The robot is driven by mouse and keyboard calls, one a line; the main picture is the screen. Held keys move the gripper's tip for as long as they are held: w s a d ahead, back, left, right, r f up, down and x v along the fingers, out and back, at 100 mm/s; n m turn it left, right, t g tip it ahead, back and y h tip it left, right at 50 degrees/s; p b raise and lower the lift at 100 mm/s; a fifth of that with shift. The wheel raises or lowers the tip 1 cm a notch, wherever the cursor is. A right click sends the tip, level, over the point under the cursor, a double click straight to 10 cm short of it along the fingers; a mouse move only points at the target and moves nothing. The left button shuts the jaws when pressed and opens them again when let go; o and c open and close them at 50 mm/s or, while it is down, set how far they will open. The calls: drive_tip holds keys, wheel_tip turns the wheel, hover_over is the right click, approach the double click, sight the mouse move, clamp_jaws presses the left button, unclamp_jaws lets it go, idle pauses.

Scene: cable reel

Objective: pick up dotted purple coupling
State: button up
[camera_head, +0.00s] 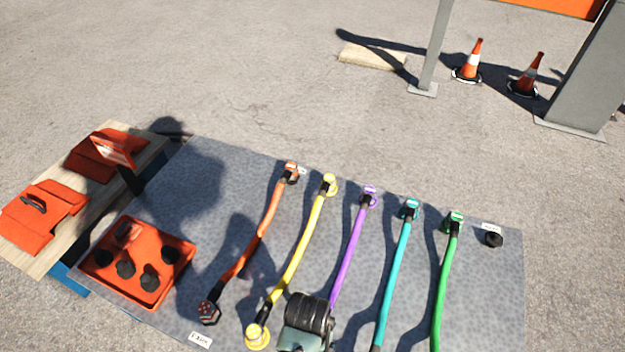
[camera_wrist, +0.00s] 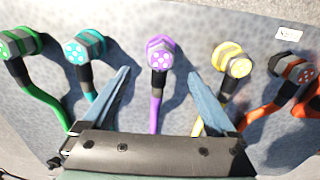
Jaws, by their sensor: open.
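The dotted purple coupling (camera_wrist: 159,55) shows in the wrist view at the near end of a purple cable (camera_wrist: 156,115). It lies on the grey mat, between and slightly beyond the tips of my gripper (camera_wrist: 158,73). My gripper is open and empty, its fingers spread to either side of the cable. In the head view the purple cable (camera_head: 349,248) runs up to another purple end (camera_head: 369,192). Its near end is hidden there behind my arm (camera_head: 308,313).
In the wrist view a teal coupling (camera_wrist: 86,47) lies left and a yellow coupling (camera_wrist: 232,59) right, both close. Green (camera_wrist: 20,43) and orange (camera_wrist: 292,68) couplings lie farther out. An orange tray (camera_head: 138,262) with several black caps stands on the mat's left.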

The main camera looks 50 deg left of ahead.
wheel_tip(320, 180, down, 9)
drive_tip(key=b, duration=0.2)
drive_tip(key=shift+a+b, duration=0.1)
drive_tip(key=shift+b, duration=0.25)
drive_tip(key=shift+w, duration=0.1)
clamp_jaws()
